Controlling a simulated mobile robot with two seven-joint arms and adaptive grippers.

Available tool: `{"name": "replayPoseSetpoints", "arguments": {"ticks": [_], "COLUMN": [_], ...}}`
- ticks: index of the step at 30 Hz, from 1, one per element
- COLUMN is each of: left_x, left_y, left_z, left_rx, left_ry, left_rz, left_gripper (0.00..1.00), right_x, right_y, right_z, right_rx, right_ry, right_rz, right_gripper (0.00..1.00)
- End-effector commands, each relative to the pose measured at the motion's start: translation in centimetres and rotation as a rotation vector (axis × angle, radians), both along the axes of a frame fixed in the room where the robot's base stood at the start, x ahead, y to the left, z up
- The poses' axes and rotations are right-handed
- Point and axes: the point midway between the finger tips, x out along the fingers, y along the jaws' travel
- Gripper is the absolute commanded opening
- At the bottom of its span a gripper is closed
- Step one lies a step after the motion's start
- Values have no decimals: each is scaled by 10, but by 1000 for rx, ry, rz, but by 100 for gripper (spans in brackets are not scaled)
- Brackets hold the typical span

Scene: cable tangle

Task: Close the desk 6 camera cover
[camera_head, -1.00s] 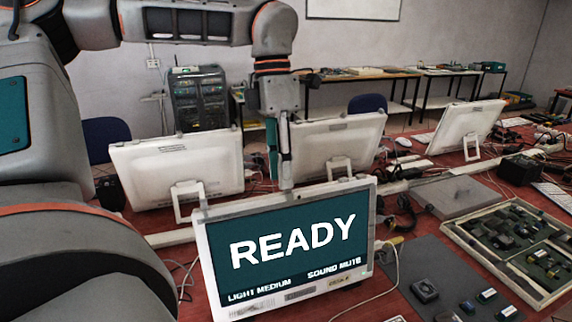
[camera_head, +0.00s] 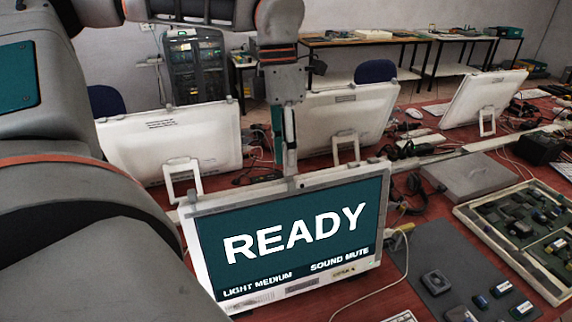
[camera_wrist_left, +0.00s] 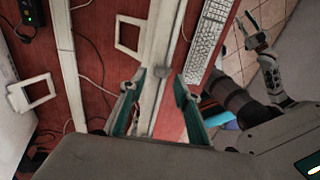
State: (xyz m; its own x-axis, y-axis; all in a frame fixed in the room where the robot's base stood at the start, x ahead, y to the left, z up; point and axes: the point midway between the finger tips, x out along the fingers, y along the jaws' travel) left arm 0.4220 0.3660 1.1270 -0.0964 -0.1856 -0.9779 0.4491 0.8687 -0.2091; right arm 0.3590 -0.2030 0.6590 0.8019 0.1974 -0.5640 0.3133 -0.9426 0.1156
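The nearest monitor (camera_head: 290,232), showing "READY", stands in the lower middle of the head view. On its pale top edge a small dark dot (camera_head: 303,184) shows, perhaps the camera. I cannot make out whether the cover is over it. My left gripper (camera_head: 285,165) hangs pointing down at this top edge, just left of the dot; I cannot tell if it touches. In the left wrist view the two teal fingers of my left gripper (camera_wrist_left: 158,82) stand apart, with a pale edge strip running between them. A second gripper (camera_wrist_left: 254,32), probably my right, shows small at upper right.
Two white monitors (camera_head: 170,145) (camera_head: 345,120) stand close behind, seen from the back, and another (camera_head: 480,100) is farther right. A grey mat (camera_head: 455,270) with small parts and a parts tray (camera_head: 470,212) lie to the right. Loose cables (camera_head: 405,262) run beside the nearest monitor.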

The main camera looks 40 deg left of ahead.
Motion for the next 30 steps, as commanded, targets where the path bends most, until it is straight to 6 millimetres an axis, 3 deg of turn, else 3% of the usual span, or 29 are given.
{"name": "replayPoseSetpoints", "arguments": {"ticks": [6,15,16,19,20,30], "left_x": [-2,-2,-2,-2,-2,5], "left_y": [-4,-4,-4,-4,-4,-7], "left_z": [-20,-23,-23,-23,-23,-25], "left_rx": [0,1,1,1,1,3], "left_ry": [1,-1,-1,-1,-1,-2], "left_rz": [0,1,1,1,1,-1], "left_gripper": [32,32,29,3,0,0], "right_x": [0,2,2,2,2,0], "right_y": [0,0,0,1,1,2], "right_z": [1,2,2,2,2,-9], "right_rx": [0,2,2,3,3,5], "right_ry": [-1,-4,-4,-5,-4,0], "right_rz": [0,-1,-1,-1,-2,-2], "right_gripper": [32,32,32,32,32,32]}}
